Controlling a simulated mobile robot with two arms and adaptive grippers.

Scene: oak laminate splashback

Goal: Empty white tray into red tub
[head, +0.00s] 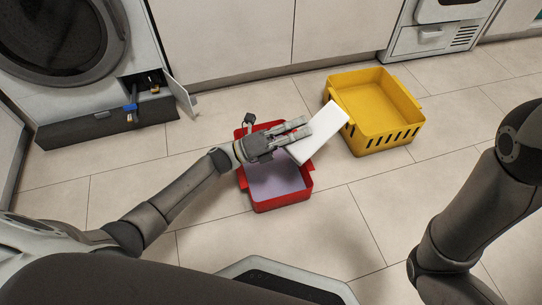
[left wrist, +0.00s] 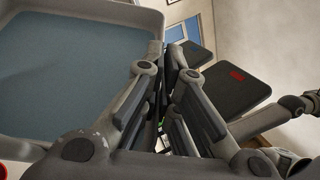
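The white tray (head: 322,131) is tilted steeply above the back right of the red tub (head: 283,202) in the head view. My left gripper (head: 299,135) is shut on the tray's edge. In the left wrist view its fingers (left wrist: 168,65) are close together at a corner of the tray's pale rim (left wrist: 80,10), and a flat blue-grey inside shows. The red tub stands on the floor below, with a flat lilac surface inside; I cannot tell what it is. My arm and the tray hide the tub's back part. My right gripper is out of view.
A yellow basket (head: 372,142) stands on the floor right of the tub. A washing machine (head: 62,40) is at the back left, with a dark low panel (head: 85,130) and an open flap (head: 181,95).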

